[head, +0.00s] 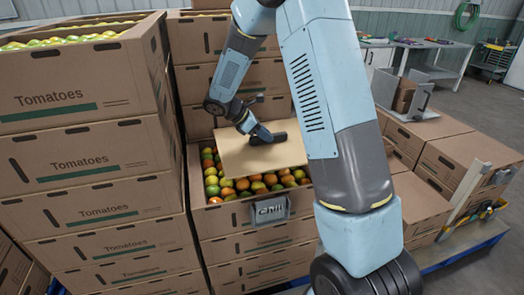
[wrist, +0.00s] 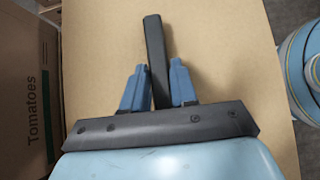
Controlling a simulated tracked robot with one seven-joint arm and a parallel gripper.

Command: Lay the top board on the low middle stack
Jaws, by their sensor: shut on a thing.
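The top board (head: 250,158) is a flat tan sheet with a black bar handle. My gripper (head: 268,137) is shut on that handle; in the wrist view its two blue fingers (wrist: 158,78) sit on either side of the black bar, and the board (wrist: 225,60) fills most of the picture. The low middle stack (head: 240,246) is of brown cartons, its top one open and full of red, orange and green tomatoes (head: 250,186). The board is over the back of this carton, leaving tomatoes bare at the front and left. I cannot tell whether it touches the rim.
A taller tomato carton stack (head: 85,150) stands close on the left, and another (head: 187,72) behind. A grey tag holder reading "Chili" (head: 271,209) hangs on the middle stack's front. Lower closed cartons (head: 470,160) stand at right. A workbench (head: 440,58) is farther back.

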